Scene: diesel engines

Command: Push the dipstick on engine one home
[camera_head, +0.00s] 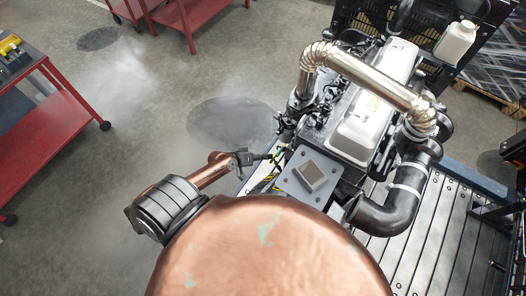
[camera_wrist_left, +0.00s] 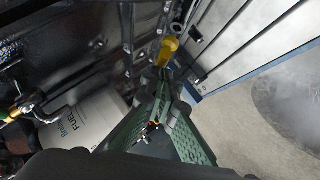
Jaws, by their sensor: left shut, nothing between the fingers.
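The engine (camera_head: 350,110) stands on the right of the head view, with a pale cover and shiny pipes. My left gripper (camera_head: 268,157) reaches its near left side, beside a grey plate. In the left wrist view my left gripper (camera_wrist_left: 160,80) is shut, with nothing between its fingers. The yellow dipstick handle (camera_wrist_left: 170,44) is just beyond the fingertips, close to the engine block. I cannot tell whether the fingertips touch it. The dipstick's lower part is hidden, and I cannot make the dipstick out in the head view. My right gripper is not in view.
A white fuel filter (camera_wrist_left: 82,130) is left of the fingers in the wrist view. A pale blue-edged beam (camera_wrist_left: 245,40) runs on the right. A red cart (camera_head: 45,150) stands at the far left of the head view. The floor between cart and engine is clear.

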